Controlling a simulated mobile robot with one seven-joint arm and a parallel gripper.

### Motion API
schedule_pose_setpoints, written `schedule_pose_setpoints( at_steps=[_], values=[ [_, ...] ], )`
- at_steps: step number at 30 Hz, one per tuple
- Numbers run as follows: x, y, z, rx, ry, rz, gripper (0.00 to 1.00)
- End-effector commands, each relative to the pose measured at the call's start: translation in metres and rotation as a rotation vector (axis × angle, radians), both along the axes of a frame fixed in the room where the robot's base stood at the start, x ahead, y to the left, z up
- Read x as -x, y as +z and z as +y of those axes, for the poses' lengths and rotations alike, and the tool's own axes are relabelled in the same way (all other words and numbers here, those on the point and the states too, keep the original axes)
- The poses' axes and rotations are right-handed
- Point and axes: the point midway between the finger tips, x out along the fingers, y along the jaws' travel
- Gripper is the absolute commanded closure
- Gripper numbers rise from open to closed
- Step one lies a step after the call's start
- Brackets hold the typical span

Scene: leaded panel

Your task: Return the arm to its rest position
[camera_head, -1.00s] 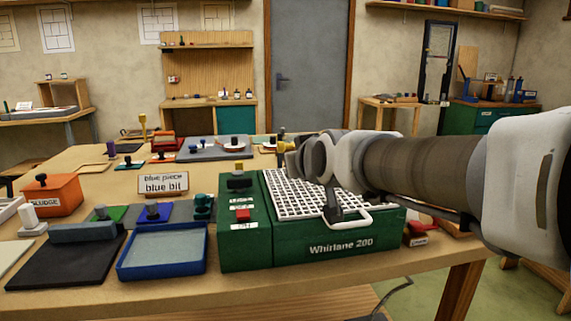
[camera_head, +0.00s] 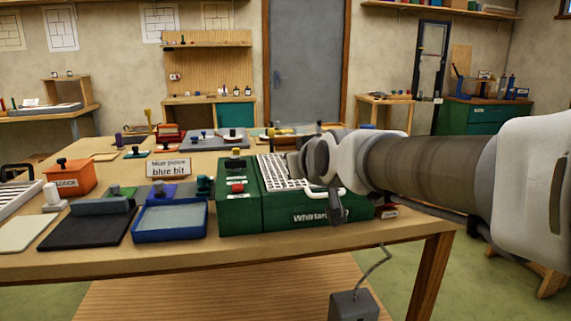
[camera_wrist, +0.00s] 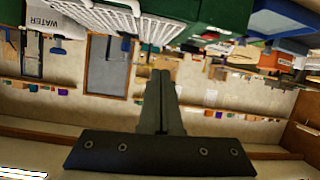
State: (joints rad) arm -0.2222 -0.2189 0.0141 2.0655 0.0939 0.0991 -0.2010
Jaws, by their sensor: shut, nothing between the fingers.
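My arm reaches in from the right edge of the head view, nearly level, across the right end of the workbench (camera_head: 110,262). Its wrist end is in front of the green Whirlane grinder (camera_head: 238,214) and hides part of its white grid top (camera_head: 275,172). My gripper (camera_wrist: 160,76) shows in the wrist view with its two fingers together and nothing between them. In the head view I cannot clearly make out the fingertips. The wrist view appears upside down, with the grid at its top and the room's far wall beyond the fingers.
A blue tray (camera_head: 170,237), a black mat (camera_head: 88,239) and an orange box (camera_head: 69,183) stand left of the grinder. A sign (camera_head: 168,168) reads "blue piece, blue bit". A grey box with a cable (camera_head: 353,306) is below the bench.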

Motion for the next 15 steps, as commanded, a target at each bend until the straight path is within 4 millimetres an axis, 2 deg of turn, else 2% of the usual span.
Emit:
schedule_pose_setpoints(
  at_steps=[1, 6, 15],
  values=[
    [0.02, -0.01, -0.017, 0.003, -0.025, 0.052, 1.0],
    [0.086, -0.051, -0.056, 0.012, -0.096, 0.248, 1.0],
    [0.221, -0.132, -0.11, 0.008, -0.258, 0.605, 1.0]
  ],
)
